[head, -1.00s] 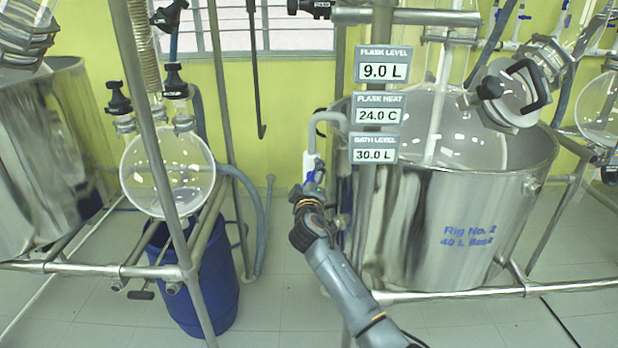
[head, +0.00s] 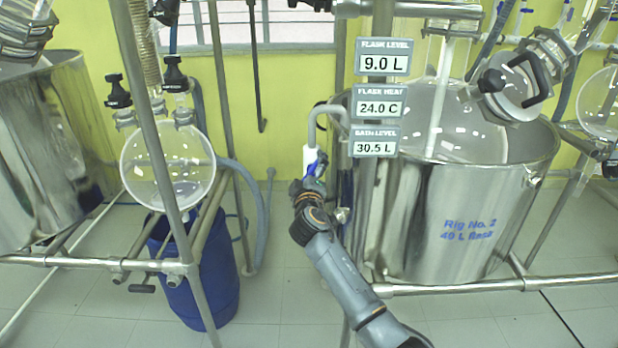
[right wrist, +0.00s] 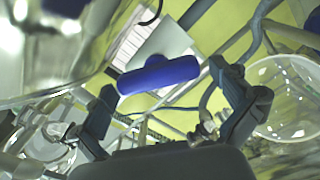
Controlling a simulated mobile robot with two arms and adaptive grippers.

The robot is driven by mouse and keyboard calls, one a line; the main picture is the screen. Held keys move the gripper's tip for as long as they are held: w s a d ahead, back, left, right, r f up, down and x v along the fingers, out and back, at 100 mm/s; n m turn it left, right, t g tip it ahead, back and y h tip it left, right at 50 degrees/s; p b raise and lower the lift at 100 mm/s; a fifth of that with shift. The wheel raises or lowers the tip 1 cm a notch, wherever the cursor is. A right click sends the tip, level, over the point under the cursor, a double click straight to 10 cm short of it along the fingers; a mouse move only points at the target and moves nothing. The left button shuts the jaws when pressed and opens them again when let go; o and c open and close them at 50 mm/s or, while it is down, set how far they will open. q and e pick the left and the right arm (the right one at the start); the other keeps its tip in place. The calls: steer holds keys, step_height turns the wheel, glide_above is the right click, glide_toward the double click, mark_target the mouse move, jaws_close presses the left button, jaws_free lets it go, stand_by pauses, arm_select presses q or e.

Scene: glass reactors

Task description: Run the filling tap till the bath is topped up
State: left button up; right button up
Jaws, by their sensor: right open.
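The filling tap's blue handle (right wrist: 158,76) lies between the spread fingers of my right gripper (right wrist: 172,112) in the right wrist view. The fingers are open and I see no clear contact with the handle. In the head view my right gripper (head: 308,182) is at the blue handle, below the grey hooked spout (head: 326,112) that bends over the rim of the steel bath (head: 450,225). The bath is marked "Rig No. 2". The bath level sign (head: 375,142) reads 30.5 L. My left gripper is out of view.
The flask level sign (head: 383,57) reads 9.0 L and the flask heat sign (head: 379,102) 24.0 C. A round glass flask (head: 167,175) and a blue drum (head: 205,275) stand left of my arm. Steel frame rails (head: 480,288) run along the bath's foot.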

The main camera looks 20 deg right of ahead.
steer(key=v, duration=1.2)
steer(key=shift+w, duration=0.1)
stand_by(6.7)
